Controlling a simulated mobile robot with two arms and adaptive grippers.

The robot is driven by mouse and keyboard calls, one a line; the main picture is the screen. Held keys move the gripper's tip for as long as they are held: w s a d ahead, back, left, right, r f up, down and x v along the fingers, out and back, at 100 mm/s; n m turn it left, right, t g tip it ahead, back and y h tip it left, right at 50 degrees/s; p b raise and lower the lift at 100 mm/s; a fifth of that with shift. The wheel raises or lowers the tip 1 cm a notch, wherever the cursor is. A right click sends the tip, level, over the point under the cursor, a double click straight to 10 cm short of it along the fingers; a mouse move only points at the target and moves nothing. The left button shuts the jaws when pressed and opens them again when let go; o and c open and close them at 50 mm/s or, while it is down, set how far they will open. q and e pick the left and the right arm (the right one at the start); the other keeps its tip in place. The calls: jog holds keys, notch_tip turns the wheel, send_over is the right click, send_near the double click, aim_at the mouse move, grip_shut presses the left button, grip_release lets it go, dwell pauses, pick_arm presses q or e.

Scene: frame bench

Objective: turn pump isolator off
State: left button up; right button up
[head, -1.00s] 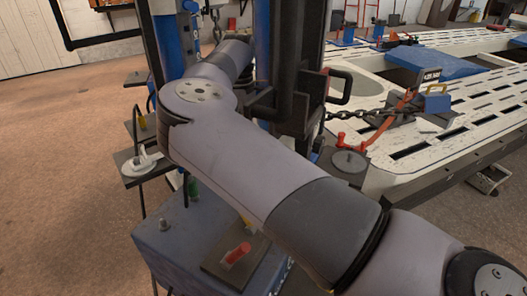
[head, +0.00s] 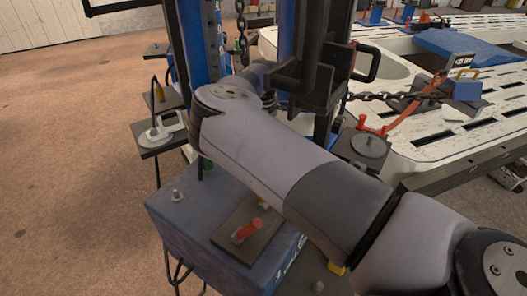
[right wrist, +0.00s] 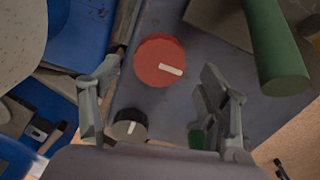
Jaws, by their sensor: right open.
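In the right wrist view a round red knob (right wrist: 159,60) with a white bar mark sits on a blue-grey panel (right wrist: 172,118). A smaller black knob (right wrist: 130,126) with a white mark is below it to the left. No label shows, so I cannot tell for certain which is the pump isolator. My right gripper (right wrist: 160,72) is open and empty, its fingers on either side of the red knob in the picture. Contact is not visible. In the head view my right arm hides that gripper. My left gripper is not in view.
A green cylinder (right wrist: 273,50) stands right of the red knob. In the head view a blue box (head: 180,222) carries a red handle (head: 246,231) on a dark plate. A chain (head: 400,97) runs to the white slotted frame bench (head: 440,140). Open floor (head: 70,180) lies left.

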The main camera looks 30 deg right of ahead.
jog(key=shift+f, duration=1.4)
jog(key=shift+c, duration=0.3)
jog(key=c, duration=1.1)
